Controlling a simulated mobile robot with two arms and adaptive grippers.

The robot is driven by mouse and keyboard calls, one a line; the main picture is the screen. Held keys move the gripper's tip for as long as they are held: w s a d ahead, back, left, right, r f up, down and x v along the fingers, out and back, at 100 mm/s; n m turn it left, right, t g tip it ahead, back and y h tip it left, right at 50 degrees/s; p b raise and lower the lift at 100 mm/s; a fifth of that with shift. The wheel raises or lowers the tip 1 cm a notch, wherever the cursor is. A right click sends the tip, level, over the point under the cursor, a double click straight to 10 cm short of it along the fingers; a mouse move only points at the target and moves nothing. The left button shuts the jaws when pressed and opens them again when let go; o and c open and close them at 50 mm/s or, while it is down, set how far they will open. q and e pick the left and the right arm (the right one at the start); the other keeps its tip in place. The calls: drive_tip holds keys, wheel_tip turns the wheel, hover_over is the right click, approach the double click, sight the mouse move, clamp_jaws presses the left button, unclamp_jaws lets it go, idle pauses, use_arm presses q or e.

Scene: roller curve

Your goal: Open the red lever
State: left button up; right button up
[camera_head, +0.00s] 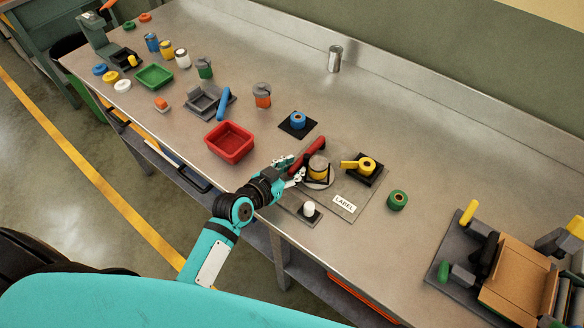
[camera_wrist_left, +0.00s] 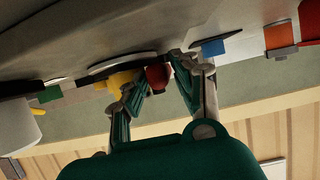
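The red lever (camera_head: 309,154) lies slantwise beside a round yellow-and-dark fixture on a grey plate (camera_head: 347,207) near the table's front edge. My left gripper (camera_head: 292,168) is at the lever's near, lower-left end. In the left wrist view, the red end (camera_wrist_left: 157,76) shows between and beyond my spread teal fingers, left gripper (camera_wrist_left: 163,80). The fingers look apart, with the red end nearer the left finger; I cannot tell whether either touches it. My right gripper is not in view.
A red bin (camera_head: 230,142) stands left of the gripper. A yellow-handled fixture (camera_head: 364,166), a white knob (camera_head: 308,209) and a green roll (camera_head: 397,200) are close by. A cardboard box (camera_head: 520,279) sits in a fixture at right. The table behind the plate is mostly clear.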

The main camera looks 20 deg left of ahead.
use_arm(q)
clamp_jaws()
